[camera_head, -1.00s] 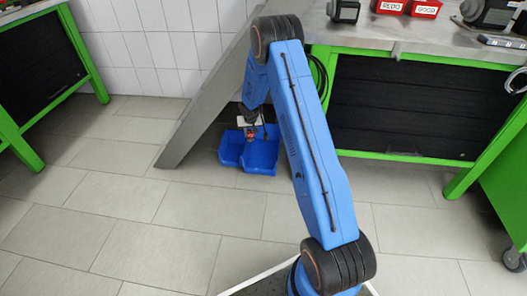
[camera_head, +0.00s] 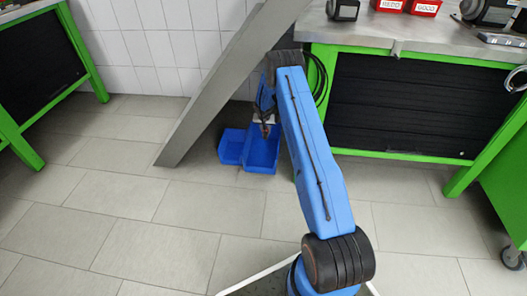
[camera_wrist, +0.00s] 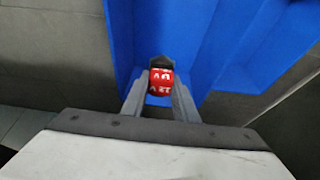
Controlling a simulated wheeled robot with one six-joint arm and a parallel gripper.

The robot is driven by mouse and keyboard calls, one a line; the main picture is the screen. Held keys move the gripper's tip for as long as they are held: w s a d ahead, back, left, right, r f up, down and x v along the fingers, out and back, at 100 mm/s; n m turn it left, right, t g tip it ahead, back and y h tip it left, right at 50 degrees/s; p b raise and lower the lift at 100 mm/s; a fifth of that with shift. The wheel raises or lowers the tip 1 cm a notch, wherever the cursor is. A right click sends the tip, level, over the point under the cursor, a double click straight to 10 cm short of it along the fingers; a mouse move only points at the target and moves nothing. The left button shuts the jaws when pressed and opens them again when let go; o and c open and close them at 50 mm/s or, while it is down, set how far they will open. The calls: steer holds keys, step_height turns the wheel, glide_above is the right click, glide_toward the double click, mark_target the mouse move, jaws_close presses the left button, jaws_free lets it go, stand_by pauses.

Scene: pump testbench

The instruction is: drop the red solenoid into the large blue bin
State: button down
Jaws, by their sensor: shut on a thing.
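My gripper (camera_wrist: 160,95) is shut on the red solenoid (camera_wrist: 161,81), which shows between the fingers in the wrist view with white lettering on its face. In the head view my gripper (camera_head: 265,131) hangs low over the large blue bin (camera_head: 262,160), the right one of two blue bins on the floor. In the wrist view blue bin walls (camera_wrist: 190,30) lie behind and around the solenoid. I cannot tell how far the solenoid is above the bin floor.
A smaller blue bin (camera_head: 231,147) stands left of the large one. A slanted grey beam (camera_head: 215,95) rises beside the bins. A green-framed workbench (camera_head: 400,50) stands to the right, with red boxes (camera_head: 423,8) on top. The floor in front is clear.

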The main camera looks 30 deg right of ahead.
mark_target(265, 134)
steer(key=shift+f, duration=1.9)
steer(key=c, duration=1.3)
jaws_free()
steer(key=shift+c, duration=0.2)
steer(key=v, duration=1.7)
steer(key=shift+r, duration=0.25)
steer(key=shift+s, duration=0.1)
